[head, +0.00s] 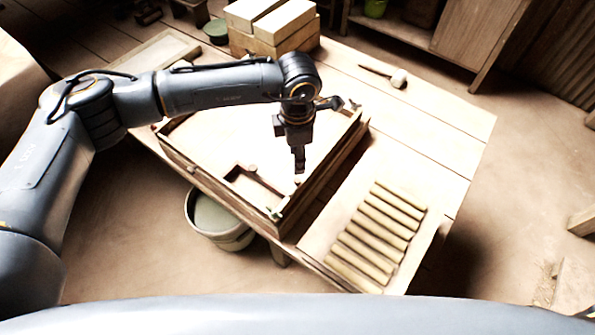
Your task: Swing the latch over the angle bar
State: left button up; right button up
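My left gripper (299,171) points down over the right part of a shallow wooden press frame (331,168) on the table. Its fingers look close together, but the view is too small to show whether they are open or shut. A dark L-shaped bar (262,181), seemingly the angle bar, lies inside the frame's near corner, left of and below the gripper. A small light piece with a green spot (276,211), possibly the latch, sits on the near corner of the rim. Whether it crosses the bar is unclear. My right gripper is out of view.
Several tan rolls (377,232) lie side by side on the table's right. Pale blocks (273,25) are stacked behind the frame. A light-headed tool (397,78) lies at the back right. A bucket (229,240) stands below the table's near left edge.

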aim_at(297, 180)
pick_arm(q)
notch_tip(297, 180, down, 8)
jog(key=shift+s+r+p, duration=0.1)
jog(key=shift+p, duration=1.05)
jog(key=shift+f, duration=0.75)
grip_shut()
